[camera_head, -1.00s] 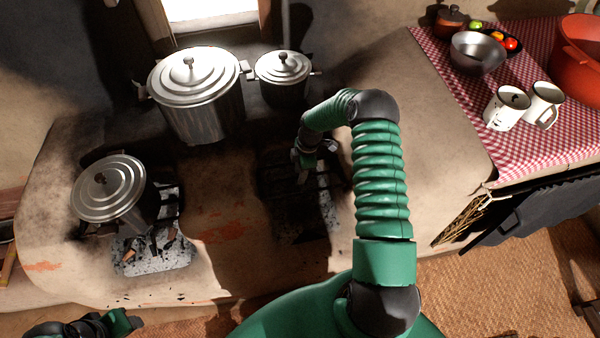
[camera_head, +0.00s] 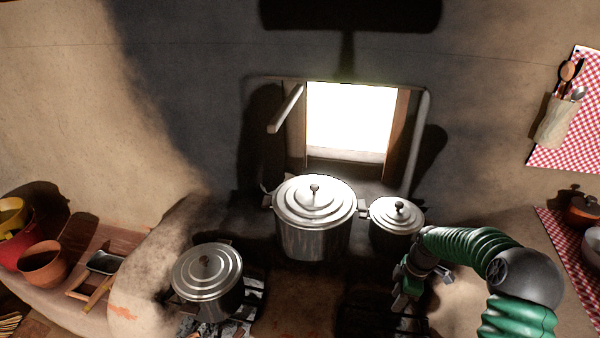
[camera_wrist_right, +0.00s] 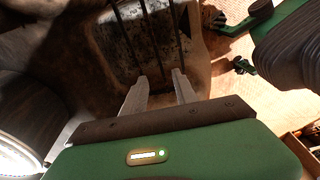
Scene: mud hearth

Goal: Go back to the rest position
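My right gripper (camera_head: 408,283) hangs over the dark right-hand part of the hearth, in front of the small lidded pot (camera_head: 397,222). In the right wrist view its two pale fingers (camera_wrist_right: 160,92) are apart with nothing between them. Below them are a speckled ash bed and the dark bars of a grate (camera_wrist_right: 150,40). My left gripper is outside the head view. Green and black parts at the upper right of the right wrist view seem to be mine, but too small to tell a gripper's state.
A large lidded pot (camera_head: 313,232) stands at the back below the bright window. Another lidded pot (camera_head: 207,285) is on the left. An orange bowl (camera_head: 43,263) sits on a bench at far left. A checked cloth (camera_head: 566,240) with a brown pot (camera_head: 582,209) lies at right.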

